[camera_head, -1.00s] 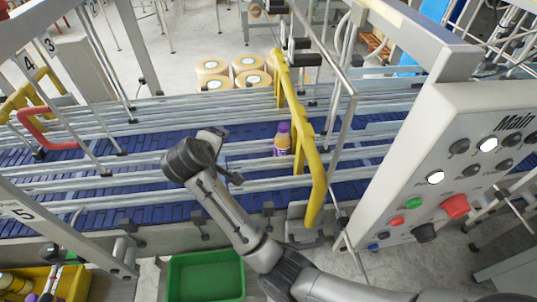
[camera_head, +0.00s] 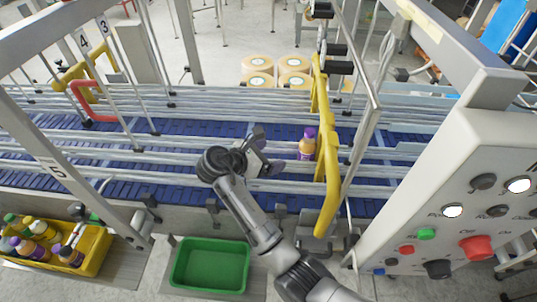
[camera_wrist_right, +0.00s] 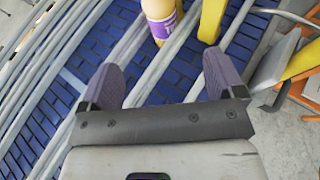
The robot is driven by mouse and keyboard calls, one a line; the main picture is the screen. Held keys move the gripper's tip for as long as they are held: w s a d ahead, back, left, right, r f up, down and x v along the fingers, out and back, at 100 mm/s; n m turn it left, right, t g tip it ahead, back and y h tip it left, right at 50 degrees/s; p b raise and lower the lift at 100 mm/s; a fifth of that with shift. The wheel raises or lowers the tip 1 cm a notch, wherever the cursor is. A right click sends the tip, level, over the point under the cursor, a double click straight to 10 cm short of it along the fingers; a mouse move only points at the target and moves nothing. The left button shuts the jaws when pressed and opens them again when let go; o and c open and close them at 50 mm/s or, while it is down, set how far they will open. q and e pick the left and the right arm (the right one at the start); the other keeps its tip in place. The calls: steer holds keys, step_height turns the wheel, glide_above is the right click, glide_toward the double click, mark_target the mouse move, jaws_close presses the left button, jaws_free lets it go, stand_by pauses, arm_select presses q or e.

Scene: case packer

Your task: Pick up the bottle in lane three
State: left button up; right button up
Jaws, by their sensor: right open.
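A bottle (camera_head: 307,144) with a purple cap and orange body stands upright in a lane of the blue conveyor, just left of the yellow bar. Its lower part, with a purple and white label, shows in the right wrist view (camera_wrist_right: 161,20), ahead of the fingers. My right gripper (camera_head: 270,152) is open and empty over the conveyor, left of the bottle and apart from it. Its two fingers also show in the right wrist view (camera_wrist_right: 162,85). My left gripper is not in view.
A yellow bar (camera_head: 328,150) stands close right of the bottle. Metal rails divide the blue conveyor (camera_head: 120,190) into lanes. A green bin (camera_head: 180,266) and a yellow crate (camera_head: 97,252) with several bottles are in front. A control panel (camera_head: 470,150) stands right.

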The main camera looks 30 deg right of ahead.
mark_target(301, 149)
stand_by(0.4)
steer(key=p+x, duration=0.2)
steer(key=x, duration=1)
steer(key=shift+d+f, duration=0.1)
steer(key=shift+f, duration=0.05)
steer(key=shift+x, duration=0.8)
steer(key=shift+c, duration=0.5)
steer(key=c, duration=1.1)
steer(key=shift+p, duration=0.3)
